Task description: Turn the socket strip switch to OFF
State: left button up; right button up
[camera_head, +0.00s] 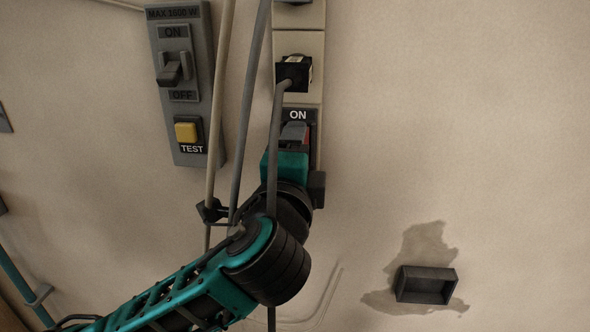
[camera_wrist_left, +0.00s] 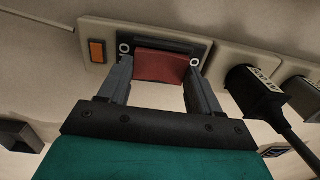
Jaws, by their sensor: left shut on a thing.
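The pale socket strip (camera_head: 298,48) hangs upright on the wall in the head view. Its red switch (camera_wrist_left: 162,66) sits in a black frame below the ON label (camera_head: 298,115). Only a sliver of the red shows in the head view. My left gripper (camera_head: 294,135) reaches up from below to the switch. In the left wrist view its grey fingers (camera_wrist_left: 158,72) are shut on the red switch, one finger at each side. The OFF label is not visible, with my gripper covering the strip below the switch. My right gripper is not in view.
A black plug (camera_head: 294,74) with a cable sits in the strip above the switch. Hanging cables (camera_head: 249,110) run close to my left arm. A grey breaker box (camera_head: 184,85) with a lever and yellow TEST button is to the left. An open grey box (camera_head: 426,284) is lower right.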

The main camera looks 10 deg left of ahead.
pick_arm(q)
jog(key=t+b, duration=0.1)
jog(key=b, duration=0.1)
jog(key=t+b, duration=0.1)
jog(key=b, duration=0.1)
jog(key=shift+w+f+t, duration=0.1)
jog(key=shift+f+t, duration=0.2)
jog(key=shift+f, duration=0.05)
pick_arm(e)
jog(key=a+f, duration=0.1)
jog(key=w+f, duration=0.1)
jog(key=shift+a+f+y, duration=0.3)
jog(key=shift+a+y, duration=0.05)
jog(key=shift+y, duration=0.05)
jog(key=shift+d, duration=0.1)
pick_arm(q)
jog(key=o, duration=0.8)
jog(key=shift+b+v, duration=0.4)
jog(key=shift+v, duration=6.05)
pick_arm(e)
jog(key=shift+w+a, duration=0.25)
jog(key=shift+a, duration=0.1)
